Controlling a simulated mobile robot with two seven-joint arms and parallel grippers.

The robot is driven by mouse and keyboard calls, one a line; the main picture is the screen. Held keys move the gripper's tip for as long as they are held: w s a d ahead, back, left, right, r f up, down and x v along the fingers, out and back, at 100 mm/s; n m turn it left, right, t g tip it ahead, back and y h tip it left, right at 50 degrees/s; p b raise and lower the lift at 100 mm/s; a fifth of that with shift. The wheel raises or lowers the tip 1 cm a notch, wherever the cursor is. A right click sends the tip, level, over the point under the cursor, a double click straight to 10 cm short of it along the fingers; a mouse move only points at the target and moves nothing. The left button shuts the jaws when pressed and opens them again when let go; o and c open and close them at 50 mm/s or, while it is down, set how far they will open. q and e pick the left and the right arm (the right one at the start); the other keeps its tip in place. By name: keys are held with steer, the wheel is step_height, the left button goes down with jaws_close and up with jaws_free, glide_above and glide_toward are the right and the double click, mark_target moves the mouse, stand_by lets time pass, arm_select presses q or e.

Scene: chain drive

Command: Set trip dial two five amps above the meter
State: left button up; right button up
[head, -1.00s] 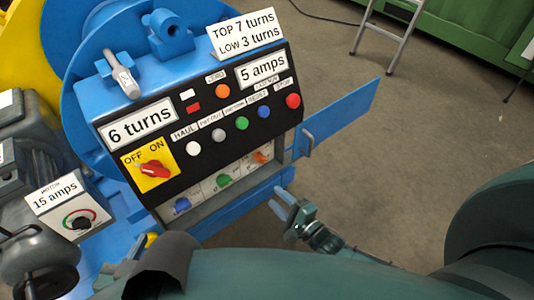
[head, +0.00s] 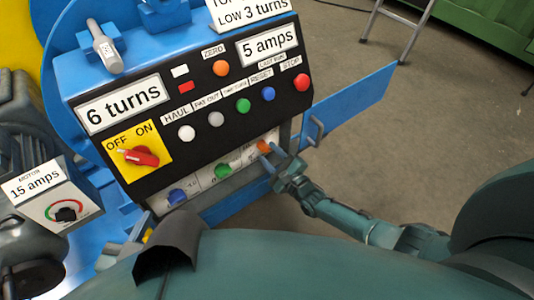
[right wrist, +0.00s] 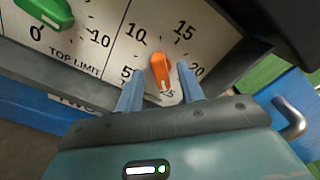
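The orange trip dial (head: 264,147) is the rightmost knob on the white lower strip of the panel. In the right wrist view the orange knob (right wrist: 160,72) stands nearly upright, its upper end between the 10 and 15 marks. My right gripper (head: 270,157) is at this knob; in the right wrist view its two blue fingers (right wrist: 159,88) stand on either side, open, with small gaps showing. The lower part of the dial's scale is partly hidden. I cannot make out my left gripper.
A green knob (head: 222,170) and a blue knob (head: 177,196) sit left of the orange one. Buttons and a red OFF/ON switch (head: 139,157) are above. A blue door (head: 350,103) stands open at right. A motor dial (head: 66,212) is labelled 15 amps.

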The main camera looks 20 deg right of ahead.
steer(key=shift+x, duration=1.05)
jaws_close()
